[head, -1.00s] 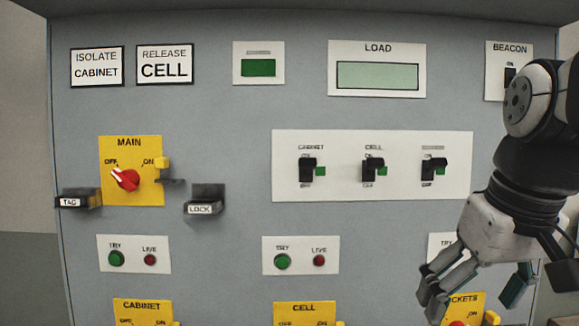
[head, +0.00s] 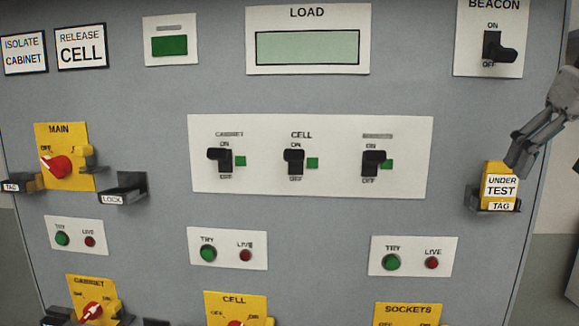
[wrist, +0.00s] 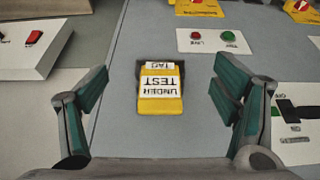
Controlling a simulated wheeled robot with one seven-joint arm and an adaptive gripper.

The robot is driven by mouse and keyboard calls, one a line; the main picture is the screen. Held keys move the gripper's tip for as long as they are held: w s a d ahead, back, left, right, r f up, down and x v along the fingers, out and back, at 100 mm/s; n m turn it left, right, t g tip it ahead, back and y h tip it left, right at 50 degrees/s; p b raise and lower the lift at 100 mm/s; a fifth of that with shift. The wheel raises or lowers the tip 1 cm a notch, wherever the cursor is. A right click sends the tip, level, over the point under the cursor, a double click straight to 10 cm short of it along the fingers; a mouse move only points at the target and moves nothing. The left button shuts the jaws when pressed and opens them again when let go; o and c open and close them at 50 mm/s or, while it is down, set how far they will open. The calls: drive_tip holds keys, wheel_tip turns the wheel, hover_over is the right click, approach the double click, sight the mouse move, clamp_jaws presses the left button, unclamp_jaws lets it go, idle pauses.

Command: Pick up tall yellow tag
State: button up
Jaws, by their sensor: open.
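The tall yellow tag (head: 499,180) has a white label reading UNDER TEST. It stands upright in a small dark holder marked TAG (head: 492,206) on the panel's right side. In the wrist view the yellow tag (wrist: 161,104) shows upside down, midway between my fingers. My gripper (wrist: 161,88) is open, with a green-padded finger on each side and gaps to the tag. In the head view my gripper (head: 545,135) is at the right edge, partly cut off. One finger overlaps the tag's upper right corner; I cannot tell whether it touches.
The grey panel carries a three-switch plate (head: 310,160), a BEACON switch (head: 497,47) above the tag, and a TRY/LIVE plate (head: 413,256) to its left. An empty LOCK holder (head: 124,188) juts out at left. The panel around the tag is bare.

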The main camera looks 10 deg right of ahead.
sight(504, 164)
drive_tip(key=shift+w+d+f+p, duration=0.2)
drive_tip(key=shift+w+d+f, duration=0.25)
drive_tip(key=shift+w, duration=1.3)
drive_tip(key=shift+w+d+f+p, duration=0.25)
drive_tip(key=shift+w+d+f, duration=0.25)
drive_tip(key=shift+w, duration=1.3)
drive_tip(key=shift+w+d+f+p, duration=0.2)
drive_tip(key=shift+w+d+f, duration=0.25)
drive_tip(key=shift+w, duration=1.3)
drive_tip(key=c, duration=1)
